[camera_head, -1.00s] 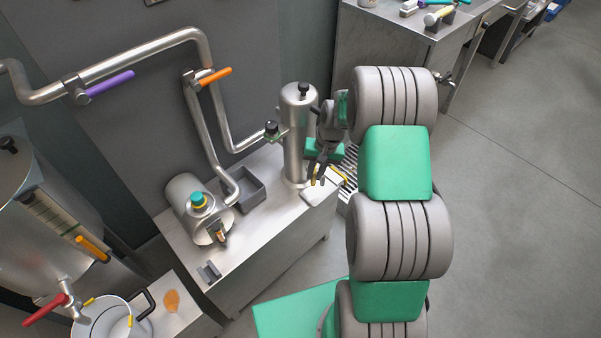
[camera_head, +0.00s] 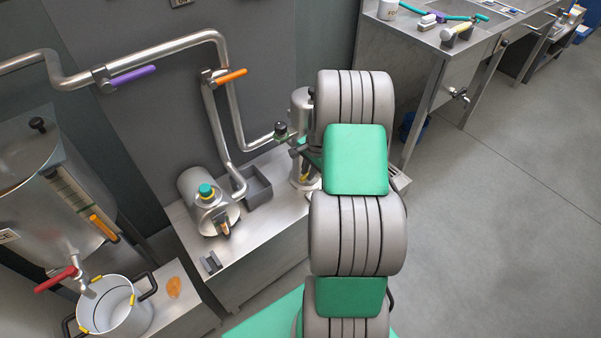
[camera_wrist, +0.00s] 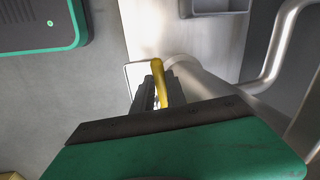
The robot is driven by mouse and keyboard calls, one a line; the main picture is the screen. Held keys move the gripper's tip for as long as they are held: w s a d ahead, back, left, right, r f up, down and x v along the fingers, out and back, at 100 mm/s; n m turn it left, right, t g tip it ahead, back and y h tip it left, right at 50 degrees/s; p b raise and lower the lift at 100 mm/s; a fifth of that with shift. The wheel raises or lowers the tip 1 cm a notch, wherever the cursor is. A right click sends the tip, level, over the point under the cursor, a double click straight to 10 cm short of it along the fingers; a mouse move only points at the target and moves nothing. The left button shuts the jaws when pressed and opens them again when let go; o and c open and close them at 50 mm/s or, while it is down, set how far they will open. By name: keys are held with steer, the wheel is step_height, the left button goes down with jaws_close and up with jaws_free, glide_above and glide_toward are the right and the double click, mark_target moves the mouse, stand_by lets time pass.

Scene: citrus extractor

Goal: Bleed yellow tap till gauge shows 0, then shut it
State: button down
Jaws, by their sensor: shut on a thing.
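The yellow tap handle (camera_wrist: 157,72) stands between the dark fingers of my gripper (camera_wrist: 156,88) in the wrist view, and they are shut on it. The tap is at the foot of an upright steel cylinder (camera_head: 298,105). The cylinder's lower end and side also show in the wrist view (camera_wrist: 200,88). In the head view my arm covers most of the cylinder and my gripper. A small black and green fitting (camera_head: 281,130) sits on a pipe left of the cylinder; I cannot tell whether it is the gauge. No gauge reading is legible.
A steel bench (camera_head: 262,228) carries a horizontal pump-like drum (camera_head: 205,190) and a grey tray (camera_head: 258,190). Pipes with a purple lever (camera_head: 133,76) and an orange lever (camera_head: 232,75) run above. A pot (camera_head: 115,305) stands at lower left. Floor at right is clear.

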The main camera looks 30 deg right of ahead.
steer(key=shift+w+d+r, duration=0.1)
steer(key=shift+d+r, duration=0.05)
steer(key=c, duration=1.3)
jaws_free()
steer(key=shift+c, duration=0.2)
step_height(320, 180, up, 8)
steer(key=s, duration=0.1)
steer(key=shift+s+f, duration=0.25)
steer(key=shift+s, duration=0.05)
